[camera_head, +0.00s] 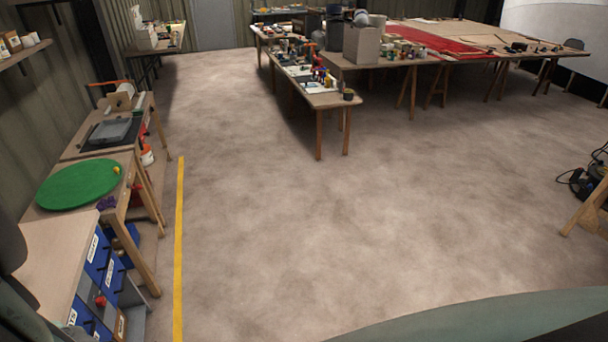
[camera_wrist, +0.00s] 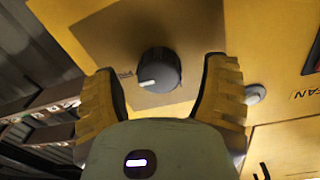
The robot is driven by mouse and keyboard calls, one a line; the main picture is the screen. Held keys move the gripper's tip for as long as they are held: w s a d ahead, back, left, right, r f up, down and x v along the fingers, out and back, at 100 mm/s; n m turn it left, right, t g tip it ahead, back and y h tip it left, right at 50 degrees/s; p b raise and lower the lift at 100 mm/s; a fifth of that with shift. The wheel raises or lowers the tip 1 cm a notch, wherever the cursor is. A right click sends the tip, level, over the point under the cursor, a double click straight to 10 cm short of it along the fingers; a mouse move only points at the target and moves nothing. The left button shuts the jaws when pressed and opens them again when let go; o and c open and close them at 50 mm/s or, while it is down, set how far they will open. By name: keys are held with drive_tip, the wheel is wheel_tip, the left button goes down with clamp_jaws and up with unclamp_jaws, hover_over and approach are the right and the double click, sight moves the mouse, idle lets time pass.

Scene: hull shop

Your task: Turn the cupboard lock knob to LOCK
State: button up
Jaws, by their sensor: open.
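In the wrist view a dark round knob (camera_wrist: 159,70) with a white pointer mark sits on a brownish square plate (camera_wrist: 118,38) on a yellow panel (camera_wrist: 262,22). The mark points toward the lower left of the picture. Small lettering beside the knob's left side is too small and turned to read surely. My gripper (camera_wrist: 165,68) is open, with one yellow finger on each side of the knob. Gaps show between both fingers and the knob in the picture; its depth relative to the fingertips is unclear. The head view shows neither my gripper nor this knob.
A silvery round button (camera_wrist: 255,94) and "FAN" lettering lie right of the gripper, with a dark switch at the edge. Shelves (camera_wrist: 40,106) are at left. In the head view, benches line the left, a worktable (camera_head: 322,100) stands behind, and the middle floor is clear.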

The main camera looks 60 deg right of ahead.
drive_tip(key=shift+w+a, duration=0.3)
drive_tip(key=shift+w, duration=0.05)
drive_tip(key=c, duration=1.2)
